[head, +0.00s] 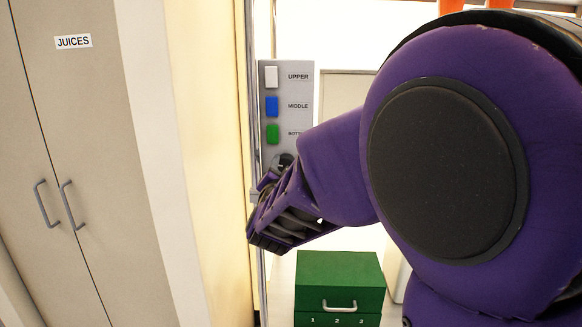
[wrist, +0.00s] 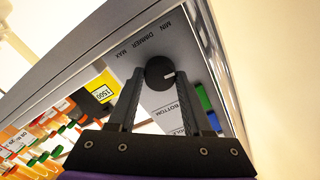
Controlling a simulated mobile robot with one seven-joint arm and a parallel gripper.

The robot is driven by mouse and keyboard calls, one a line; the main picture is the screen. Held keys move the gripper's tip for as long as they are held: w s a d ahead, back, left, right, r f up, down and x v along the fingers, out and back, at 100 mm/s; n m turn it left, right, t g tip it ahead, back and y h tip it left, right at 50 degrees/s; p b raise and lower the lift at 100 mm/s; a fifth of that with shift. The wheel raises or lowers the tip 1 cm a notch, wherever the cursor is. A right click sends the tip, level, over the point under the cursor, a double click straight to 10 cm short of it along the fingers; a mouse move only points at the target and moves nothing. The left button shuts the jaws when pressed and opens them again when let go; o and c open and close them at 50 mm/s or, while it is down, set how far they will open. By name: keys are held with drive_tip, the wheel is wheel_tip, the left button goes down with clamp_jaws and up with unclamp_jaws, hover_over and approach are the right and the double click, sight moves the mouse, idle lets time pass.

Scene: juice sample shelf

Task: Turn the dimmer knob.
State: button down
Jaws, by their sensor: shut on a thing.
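The dimmer knob (wrist: 158,72) is a round black knob with a white mark on a grey panel (wrist: 185,50). In the wrist view, "MIN", "DIMMER" and "MAX" are printed around its upper left, and its white mark points to the right in the picture. My gripper (wrist: 158,82) has its two fingers on either side of the knob and is shut on it. In the head view, the panel (head: 300,75) stands upright, and my gripper (head: 275,172) is at its lower end, where my wrist hides most of the knob.
Above the knob are white (head: 271,77), blue (head: 271,106) and green (head: 272,134) buttons labelled upper, middle and bottom. A cream wall edge (head: 215,150) is close left of my gripper. A green drawer box (head: 340,270) stands below. Juice samples (wrist: 40,140) show beyond the panel.

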idle(0.3)
drive_tip(key=shift+c, duration=1.6)
unclamp_jaws()
drive_tip(key=shift+s, duration=0.1)
